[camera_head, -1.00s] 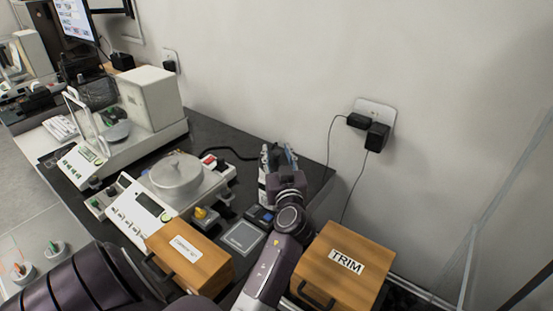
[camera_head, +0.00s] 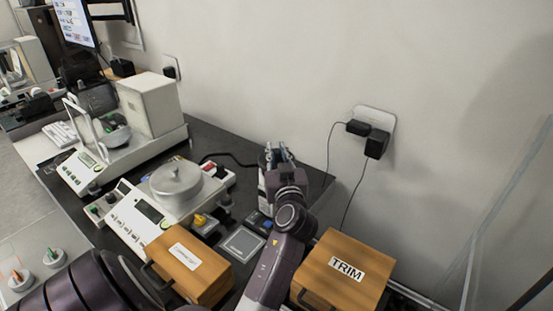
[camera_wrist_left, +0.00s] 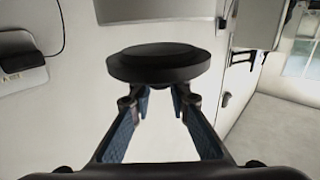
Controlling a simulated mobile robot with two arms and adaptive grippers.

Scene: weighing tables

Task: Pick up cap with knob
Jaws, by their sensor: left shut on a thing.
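My left gripper (camera_head: 279,153) is above the back right part of the dark table, beside the wall. In the left wrist view its two blue-padded fingers (camera_wrist_left: 160,100) are shut on a black round cap (camera_wrist_left: 165,64). The cap shows as a wide, dark, stepped disc at the fingertips. Its knob is hidden between the fingers. In the head view I cannot make out the cap clearly at the gripper. My right gripper is not in view.
A balance with a round silver cover (camera_head: 176,187) stands left of the gripper. A larger white balance (camera_head: 150,100) is farther back. A wall socket (camera_head: 374,120) has hanging cables.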

